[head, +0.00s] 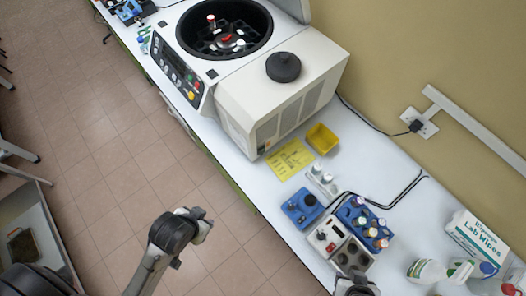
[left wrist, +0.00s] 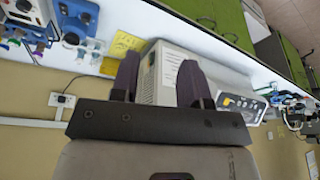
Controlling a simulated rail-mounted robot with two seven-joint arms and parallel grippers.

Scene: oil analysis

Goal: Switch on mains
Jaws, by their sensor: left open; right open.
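The white wall socket plate (head: 420,122) is on the yellow wall behind the bench, with a black plug in it and a black cable running to the centrifuge side. It also shows in the left wrist view (left wrist: 62,100). The position of its switch is too small to tell. My left gripper (left wrist: 158,70) is open and empty, its two dark fingers apart in front of the centrifuge. My right gripper (head: 356,286) is at the bottom edge of the head view, partly cut off, open and well away from the socket.
The large centrifuge (head: 285,95) stands open on the white bench. A yellow tray (head: 322,138), a yellow sheet (head: 290,159), a grey box with knobs (head: 338,246) and a blue vial rack (head: 362,222) lie nearer. Lab wipes (head: 476,240) and a bottle (head: 427,270) stand at the right.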

